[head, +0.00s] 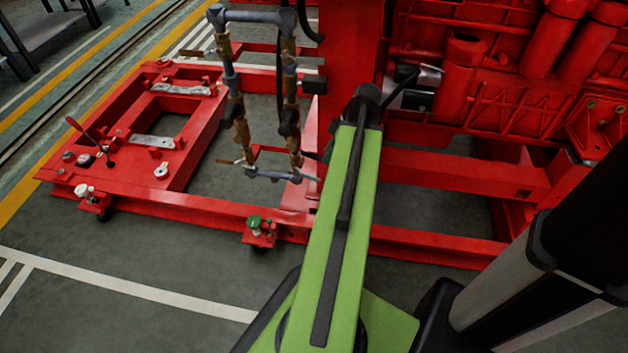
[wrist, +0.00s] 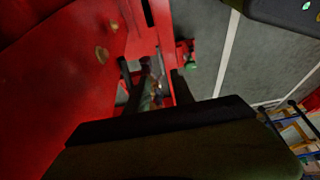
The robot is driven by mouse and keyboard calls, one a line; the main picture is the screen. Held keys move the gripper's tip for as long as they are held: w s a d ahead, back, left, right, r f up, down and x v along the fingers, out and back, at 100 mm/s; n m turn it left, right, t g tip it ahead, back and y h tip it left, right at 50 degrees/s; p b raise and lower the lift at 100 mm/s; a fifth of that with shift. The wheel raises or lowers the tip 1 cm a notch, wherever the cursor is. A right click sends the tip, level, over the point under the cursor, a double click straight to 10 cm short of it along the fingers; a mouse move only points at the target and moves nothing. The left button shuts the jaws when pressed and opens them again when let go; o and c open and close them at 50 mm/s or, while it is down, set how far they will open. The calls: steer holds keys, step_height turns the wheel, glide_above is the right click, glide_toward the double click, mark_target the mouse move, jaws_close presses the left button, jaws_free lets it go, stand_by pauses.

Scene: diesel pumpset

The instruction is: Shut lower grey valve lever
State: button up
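Grey pipework with brass valves (head: 237,108) stands inside the red frame in the head view. A small lever-like piece (head: 232,162) sticks out low on its left; I cannot tell for sure which lever is the lower grey one. The lower grey pipe (head: 275,175) runs across the bottom of the pipework. In the wrist view, my gripper (wrist: 151,72) shows two dark fingers apart, with a blurred, dim part of the pipework (wrist: 150,95) seen between them. I cannot tell whether they touch it. In the head view my arm hides the gripper.
The red base frame (head: 190,212) runs under the pipework. A red upright (head: 348,50) and red engine (head: 500,100) stand behind and right of my arm. A green-topped caster bracket (head: 260,232) sits on the frame's near side. Grey floor (head: 130,255) is clear in front.

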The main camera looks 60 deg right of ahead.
mark_target(313, 177)
steer(key=b+x, duration=0.9)
steer(key=x, duration=0.2)
steer(key=shift+f, duration=0.35)
steer(key=shift+w+a+f+b, duration=0.1)
steer(key=shift+w+f+b, duration=0.25)
steer(key=shift+f+b, duration=0.25)
steer(key=shift+r, duration=0.1)
jaws_close()
steer(key=shift+s, duration=0.1)
